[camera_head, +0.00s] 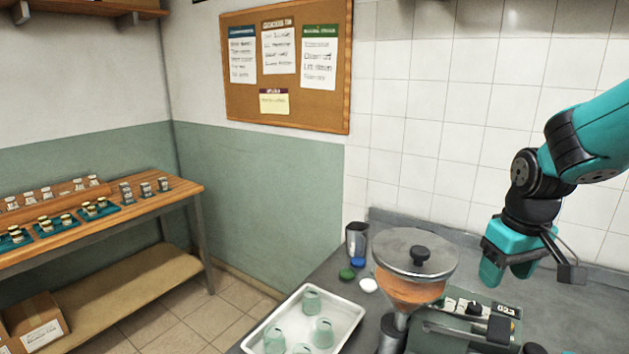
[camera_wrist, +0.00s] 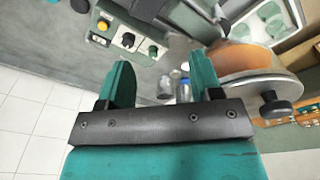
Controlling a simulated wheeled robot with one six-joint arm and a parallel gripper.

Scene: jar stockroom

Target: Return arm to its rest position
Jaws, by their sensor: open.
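My teal gripper (camera_head: 507,262) hangs at the right in the head view, above the counter and to the right of the lidded funnel (camera_head: 412,252). In the wrist view my gripper (camera_wrist: 163,85) shows two teal fingers standing apart with nothing held between them. Beyond the fingers, the metal cup (camera_wrist: 165,88) and a blue cap (camera_wrist: 184,82) show in the gap. The funnel (camera_wrist: 245,62), with orange contents, lies to the right of the fingers in that view.
A green machine (camera_head: 470,325) with switches stands below my gripper. A white tray (camera_head: 345,338) with several glass jars sits at the counter's left. Loose caps (camera_head: 347,273) and a metal cup (camera_head: 356,240) stand nearby. A wooden bench (camera_head: 170,197) with small jars is further left. The tiled wall (camera_head: 430,110) is behind.

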